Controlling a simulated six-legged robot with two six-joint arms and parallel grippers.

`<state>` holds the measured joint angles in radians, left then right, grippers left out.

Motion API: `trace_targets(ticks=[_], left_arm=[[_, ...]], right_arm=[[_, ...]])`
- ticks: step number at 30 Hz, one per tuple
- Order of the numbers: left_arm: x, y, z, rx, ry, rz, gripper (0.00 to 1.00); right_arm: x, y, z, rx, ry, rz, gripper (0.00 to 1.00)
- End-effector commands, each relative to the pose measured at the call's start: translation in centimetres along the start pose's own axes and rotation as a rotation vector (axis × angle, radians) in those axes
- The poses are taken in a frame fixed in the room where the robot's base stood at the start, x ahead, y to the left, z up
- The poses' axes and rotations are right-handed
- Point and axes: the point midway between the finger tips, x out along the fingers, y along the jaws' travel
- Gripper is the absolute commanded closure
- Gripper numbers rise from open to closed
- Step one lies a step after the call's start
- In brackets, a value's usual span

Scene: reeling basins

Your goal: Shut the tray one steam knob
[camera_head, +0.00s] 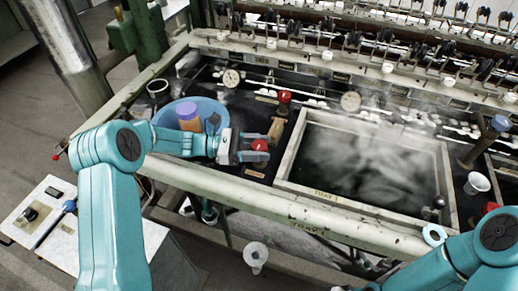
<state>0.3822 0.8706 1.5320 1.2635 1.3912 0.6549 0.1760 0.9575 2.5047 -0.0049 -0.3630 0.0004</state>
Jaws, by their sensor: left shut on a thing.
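My left gripper (254,152) is shut on a red knob (260,145) on the dark basin top, just left of the tray. Its fingers lie on either side of the knob and partly hide it. The tray (325,197), labelled TRAY 1 on its front rim, is a pale-framed basin with dark water and steam over it. A second red knob (284,96) stands behind the gripper, near the tray's back left corner. My right arm enters at the lower right, and its fingers are not visible.
A blue bowl (213,112) with an orange-purple cylinder (188,115) stands behind my left forearm. A wooden block (276,130) is close to the left gripper. A white cup (476,183) stands right of the tray. Reeling machinery (390,68) lines the back.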

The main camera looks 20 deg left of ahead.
Motion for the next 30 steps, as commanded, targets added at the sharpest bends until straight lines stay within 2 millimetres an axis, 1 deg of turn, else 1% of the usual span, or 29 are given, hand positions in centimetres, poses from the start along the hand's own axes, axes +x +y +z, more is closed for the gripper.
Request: trace_targets(ticks=[6,18,19,20,21,30], left_arm=[[0.09,-0.01,-0.03,0.000,-0.001,-0.045,0.78],[0.09,-0.02,0.07,0.001,-0.002,-0.050,0.78],[0.09,-0.02,0.07,0.002,-0.002,-0.050,0.38],[0.09,-0.02,0.07,0.002,-0.002,-0.050,0.28],[0.09,-0.02,0.07,0.002,-0.002,-0.050,0.27],[-0.25,0.04,0.00,0.001,-0.001,-0.047,0.27]], right_arm=[[0.29,0.11,-0.01,0.000,0.000,0.000,0.57],[0.28,0.10,-0.01,0.000,0.000,0.000,0.57],[0.28,0.10,-0.01,0.000,0.000,0.000,0.57],[0.28,0.10,-0.01,0.000,0.000,0.000,0.57],[0.28,0.10,-0.01,0.000,0.000,0.000,0.57],[0.35,0.13,-0.01,0.000,0.000,0.000,0.57]])
